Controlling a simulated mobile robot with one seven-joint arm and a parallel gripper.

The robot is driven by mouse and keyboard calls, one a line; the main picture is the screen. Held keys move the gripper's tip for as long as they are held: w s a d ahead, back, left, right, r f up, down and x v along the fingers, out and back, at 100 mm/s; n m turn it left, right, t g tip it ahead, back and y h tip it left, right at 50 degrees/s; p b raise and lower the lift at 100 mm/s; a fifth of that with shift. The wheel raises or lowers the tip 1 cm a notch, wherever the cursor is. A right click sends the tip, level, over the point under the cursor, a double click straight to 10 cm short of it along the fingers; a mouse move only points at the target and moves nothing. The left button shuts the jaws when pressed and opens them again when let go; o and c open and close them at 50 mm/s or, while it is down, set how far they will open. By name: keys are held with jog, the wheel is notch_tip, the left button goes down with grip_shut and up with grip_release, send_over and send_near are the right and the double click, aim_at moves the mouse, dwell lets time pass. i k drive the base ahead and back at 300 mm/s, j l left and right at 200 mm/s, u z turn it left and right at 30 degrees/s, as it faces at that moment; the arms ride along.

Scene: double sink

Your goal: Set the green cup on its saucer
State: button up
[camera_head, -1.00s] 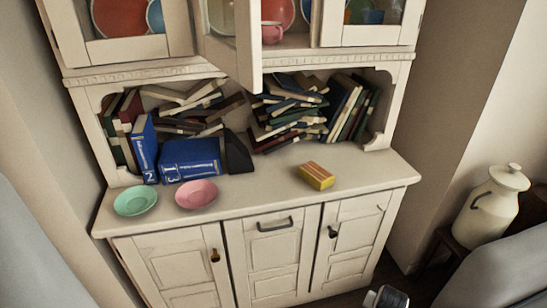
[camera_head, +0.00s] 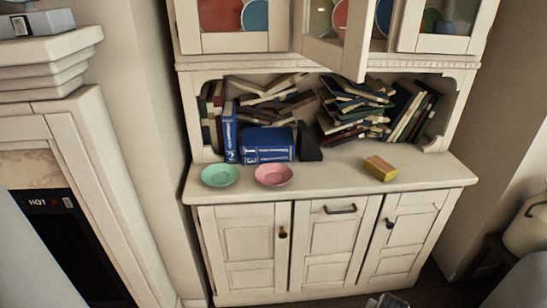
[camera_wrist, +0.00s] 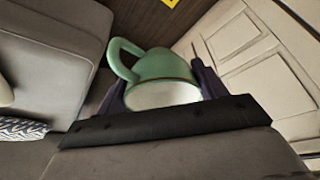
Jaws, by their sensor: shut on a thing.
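The green cup (camera_wrist: 160,66) shows in the wrist view with its handle to the left and its pale rim facing the camera. My gripper (camera_wrist: 158,88) is shut on it, with one dark finger on each side. The green saucer (camera_head: 220,174) lies empty at the left end of the cabinet's counter in the head view. The cup is well apart from the saucer and is not visible in the head view.
A pink saucer (camera_head: 273,174) lies just right of the green one. Blue books (camera_head: 266,144) stand behind them. A yellow box (camera_head: 380,168) sits further right. A glass cabinet door (camera_head: 335,42) hangs open above the counter (camera_head: 330,184). A fireplace (camera_head: 50,140) stands at left.

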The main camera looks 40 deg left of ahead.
aim_at(221, 179)
jog(key=u, duration=1.15)
